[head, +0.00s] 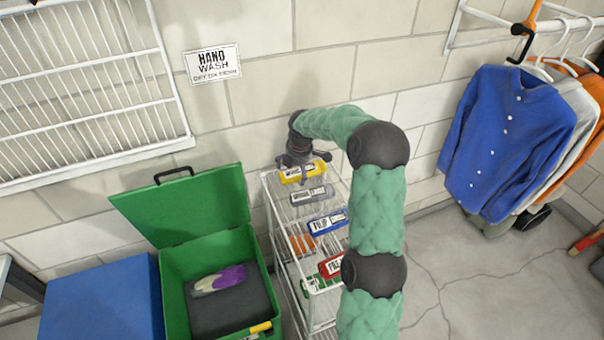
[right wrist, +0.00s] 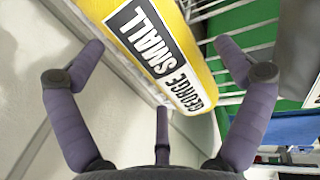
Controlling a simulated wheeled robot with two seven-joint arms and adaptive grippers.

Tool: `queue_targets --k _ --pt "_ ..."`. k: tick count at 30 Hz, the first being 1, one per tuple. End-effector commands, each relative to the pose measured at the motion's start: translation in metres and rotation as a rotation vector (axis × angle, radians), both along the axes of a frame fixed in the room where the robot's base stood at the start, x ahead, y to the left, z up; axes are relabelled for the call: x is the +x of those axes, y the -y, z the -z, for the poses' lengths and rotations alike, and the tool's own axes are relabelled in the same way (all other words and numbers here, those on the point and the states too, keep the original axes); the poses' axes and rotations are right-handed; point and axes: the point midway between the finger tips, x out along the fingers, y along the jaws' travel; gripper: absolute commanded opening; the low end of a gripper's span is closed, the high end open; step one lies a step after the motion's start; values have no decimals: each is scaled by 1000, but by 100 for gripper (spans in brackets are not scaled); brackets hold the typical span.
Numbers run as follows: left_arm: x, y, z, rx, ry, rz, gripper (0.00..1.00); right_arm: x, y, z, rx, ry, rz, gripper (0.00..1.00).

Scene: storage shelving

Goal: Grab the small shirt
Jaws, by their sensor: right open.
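The small shirt is a yellow rolled packet (head: 303,172) at the far end of the white wire rack's top. In the right wrist view the yellow packet (right wrist: 190,80) shows a white and black label reading "GEORGE SMALL". My right gripper (head: 298,160) is at the packet's wall side, partly hidden by its own wrist. In the right wrist view my right gripper (right wrist: 158,48) has its fingers spread wide, with the packet between and beyond them. Nothing is held. My left gripper is not in view.
Grey (head: 312,194), blue (head: 327,222) and red (head: 331,266) packets lie along the white wire rack (head: 268,205). An open green box (head: 175,270) stands left, beside a blue box (head: 105,305). Shirts (head: 505,135) hang right. The wall is close behind the rack.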

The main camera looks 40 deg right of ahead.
Motion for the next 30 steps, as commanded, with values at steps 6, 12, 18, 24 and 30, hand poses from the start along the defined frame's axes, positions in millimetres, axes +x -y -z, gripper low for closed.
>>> queue_targets --k 6,12,18,24,30 --pt "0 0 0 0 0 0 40 0 0 0 0 0 0 46" --pt "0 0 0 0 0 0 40 0 0 0 0 0 0 39" --pt "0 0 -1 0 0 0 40 0 0 -1 0 -1 0 39" --pt "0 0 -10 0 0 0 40 0 0 -15 0 1 0 39" --pt "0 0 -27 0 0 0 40 -3 -2 -42 -1 2 0 39"
